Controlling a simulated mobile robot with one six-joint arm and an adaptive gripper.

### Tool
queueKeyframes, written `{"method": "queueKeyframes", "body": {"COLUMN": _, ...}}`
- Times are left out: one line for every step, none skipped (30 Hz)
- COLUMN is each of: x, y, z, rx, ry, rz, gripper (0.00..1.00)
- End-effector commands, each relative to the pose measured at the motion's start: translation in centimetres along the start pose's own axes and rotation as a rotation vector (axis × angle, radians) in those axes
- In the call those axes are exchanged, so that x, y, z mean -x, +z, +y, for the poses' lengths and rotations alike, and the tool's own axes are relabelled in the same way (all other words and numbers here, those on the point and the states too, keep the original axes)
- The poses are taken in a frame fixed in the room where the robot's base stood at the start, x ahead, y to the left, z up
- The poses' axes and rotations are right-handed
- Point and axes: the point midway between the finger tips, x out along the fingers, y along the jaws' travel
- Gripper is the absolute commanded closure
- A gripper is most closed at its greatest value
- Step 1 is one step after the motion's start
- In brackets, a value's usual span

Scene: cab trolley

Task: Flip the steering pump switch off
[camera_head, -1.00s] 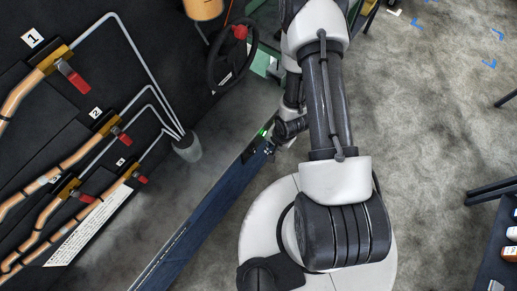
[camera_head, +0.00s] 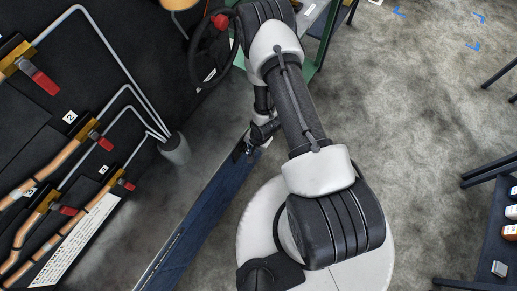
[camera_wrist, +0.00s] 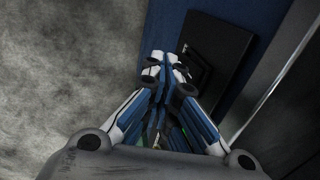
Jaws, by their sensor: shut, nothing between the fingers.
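My gripper (camera_wrist: 168,62) is shut and empty in the wrist view, its blue and white fingers together. Its tips lie in front of the left edge of a black box or plate (camera_wrist: 218,45) on a blue surface (camera_wrist: 265,18). Whether they touch it I cannot tell. A thin dark bracket-like shape shows beside the tips, partly hidden by them. I cannot make out a steering pump switch or its position. In the head view my gripper (camera_head: 246,149) is small, at the upper end of the long blue panel (camera_head: 195,222).
Copper pipes with red-handled valves (camera_head: 103,142) run along the dark wall at left. A black steering wheel (camera_head: 214,50) with a red knob stands at the top, close to my arm. A grey cup-like fitting (camera_head: 174,149) is near the panel. Grey floor (camera_head: 400,110) is open at right.

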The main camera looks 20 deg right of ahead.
Motion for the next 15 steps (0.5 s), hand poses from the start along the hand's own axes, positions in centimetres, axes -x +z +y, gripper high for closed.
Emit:
{"method": "queueKeyframes", "body": {"x": -0.43, "y": 0.04, "z": -0.37, "rx": 0.002, "ry": 0.000, "rz": -0.001, "gripper": 1.00}}
{"method": "queueKeyframes", "body": {"x": -0.55, "y": 0.03, "z": -0.58, "rx": 0.001, "ry": 0.000, "rz": 0.000, "gripper": 1.00}}
{"method": "queueKeyframes", "body": {"x": -0.68, "y": 0.03, "z": -0.79, "rx": 0.000, "ry": 0.001, "rz": -0.001, "gripper": 1.00}}
{"method": "queueKeyframes", "body": {"x": -0.74, "y": 0.05, "z": -0.90, "rx": 0.000, "ry": 0.002, "rz": -0.001, "gripper": 1.00}}
{"method": "queueKeyframes", "body": {"x": -0.79, "y": 0.06, "z": -0.99, "rx": 0.000, "ry": 0.002, "rz": -0.001, "gripper": 1.00}}
{"method": "queueKeyframes", "body": {"x": -0.82, "y": 0.06, "z": -1.07, "rx": 0.000, "ry": 0.002, "rz": -0.001, "gripper": 1.00}}
{"method": "queueKeyframes", "body": {"x": -0.83, "y": 0.06, "z": -1.11, "rx": -0.001, "ry": 0.002, "rz": -0.001, "gripper": 1.00}}
{"method": "queueKeyframes", "body": {"x": -0.84, "y": 0.06, "z": -1.13, "rx": -0.001, "ry": 0.002, "rz": -0.001, "gripper": 1.00}}
{"method": "queueKeyframes", "body": {"x": -0.83, "y": 0.06, "z": -1.15, "rx": -0.001, "ry": 0.002, "rz": -0.001, "gripper": 1.00}}
{"method": "queueKeyframes", "body": {"x": -0.82, "y": 0.06, "z": -1.15, "rx": -0.001, "ry": 0.002, "rz": -0.001, "gripper": 1.00}}
{"method": "queueKeyframes", "body": {"x": -0.81, "y": 0.06, "z": -1.15, "rx": -0.001, "ry": 0.002, "rz": -0.001, "gripper": 1.00}}
{"method": "queueKeyframes", "body": {"x": -0.81, "y": 0.06, "z": -1.14, "rx": -0.001, "ry": 0.002, "rz": -0.001, "gripper": 1.00}}
{"method": "queueKeyframes", "body": {"x": -0.80, "y": 0.05, "z": -1.14, "rx": -0.001, "ry": 0.002, "rz": -0.001, "gripper": 1.00}}
{"method": "queueKeyframes", "body": {"x": -0.80, "y": 0.05, "z": -1.14, "rx": -0.001, "ry": 0.002, "rz": -0.001, "gripper": 1.00}}
{"method": "queueKeyframes", "body": {"x": -0.80, "y": 0.05, "z": -1.14, "rx": -0.001, "ry": 0.002, "rz": -0.001, "gripper": 1.00}}
